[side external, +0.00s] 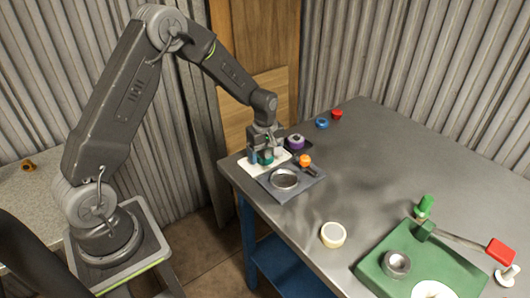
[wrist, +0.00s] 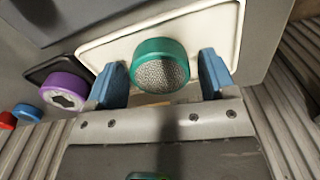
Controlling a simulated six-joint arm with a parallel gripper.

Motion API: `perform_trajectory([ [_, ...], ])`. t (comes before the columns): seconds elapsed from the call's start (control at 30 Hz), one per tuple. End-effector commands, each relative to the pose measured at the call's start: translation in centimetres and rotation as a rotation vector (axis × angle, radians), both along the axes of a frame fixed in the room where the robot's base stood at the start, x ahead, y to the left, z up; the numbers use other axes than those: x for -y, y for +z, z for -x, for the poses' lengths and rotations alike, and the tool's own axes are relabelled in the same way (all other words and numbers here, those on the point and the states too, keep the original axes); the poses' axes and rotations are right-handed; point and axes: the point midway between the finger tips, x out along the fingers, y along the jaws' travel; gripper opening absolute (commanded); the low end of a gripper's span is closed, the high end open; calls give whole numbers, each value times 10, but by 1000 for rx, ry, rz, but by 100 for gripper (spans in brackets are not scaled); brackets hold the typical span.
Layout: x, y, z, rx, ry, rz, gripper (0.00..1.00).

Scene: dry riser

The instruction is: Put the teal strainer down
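The teal strainer (wrist: 160,66) is a short round ring with a grey mesh face. In the wrist view it sits between the two blue fingers of my gripper (wrist: 161,75), over a white panel (wrist: 222,22) with a dark outline. A narrow gap shows between the strainer and each finger, so my gripper is open around it. In the side view my gripper (side external: 265,156) is low over the white panel (side external: 246,163) at the table corner, with the teal strainer (side external: 265,158) partly hidden between the fingers. Whether the strainer touches the panel is hard to tell.
A purple ring (side external: 296,142) on a dark patch stands close behind. An orange-knobbed item (side external: 305,160) and a round metal dish (side external: 285,180) are close in front. Blue (side external: 321,123) and red (side external: 337,114) pieces lie further back. A green tray (side external: 372,262) is front right.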

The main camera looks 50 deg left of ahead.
Motion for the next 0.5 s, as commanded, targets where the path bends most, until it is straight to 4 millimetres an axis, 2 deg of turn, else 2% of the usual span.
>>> perform_trajectory([
  [0.33, 0, 3, 0, 1, 0, -1, 84],
  [0.5, 0, 23, -1, 5, 0, -1, 84],
])
